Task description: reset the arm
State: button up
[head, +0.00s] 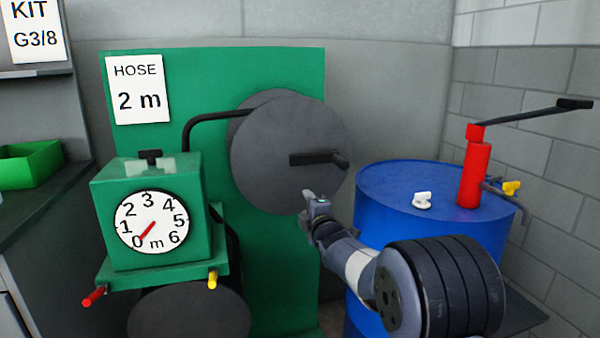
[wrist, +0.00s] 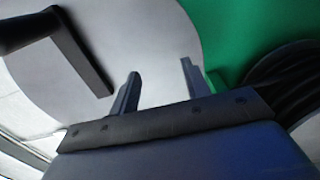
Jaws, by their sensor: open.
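My gripper (head: 318,203) is in front of the lower right part of the grey hose reel disc (head: 275,165) in the head view. In the wrist view my gripper (wrist: 158,85) shows two separate fingers, open, with nothing between them. The reel's dark crank handle (head: 318,160) is just above my gripper in the head view. It also shows at the upper left of the wrist view (wrist: 75,50), apart from the fingers. My arm reaches in from the lower right, in front of the blue drum.
A blue drum (head: 375,200) with a red hand pump (head: 474,175) and long black lever (head: 535,113) stands right. A green metering box (head: 110,220) with its dial near 0 is left, by a green board (head: 220,75) with a "HOSE 2 m" sign (head: 138,88). A green bin (head: 35,168) sits far left.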

jog(key=shift+s+a+r+m+p, duration=0.1)
jog(key=shift+s+a+m+p, duration=0.15)
jog(key=shift+a+m+p, duration=0.8)
jog(key=shift+s+a+r+m+p, duration=0.1)
jog(key=shift+s+a+m+p, duration=0.15)
jog(key=shift+a+m+p, duration=0.75)
jog(key=shift+s+a+r+m+p, duration=0.1)
jog(key=shift+s+a+m+p, duration=0.15)
jog(key=shift+a+m+p, duration=0.8)
jog(key=shift+d+f, duration=0.1)
jog(key=shift+d, duration=0.35)
jog(key=shift+p, duration=0.3)
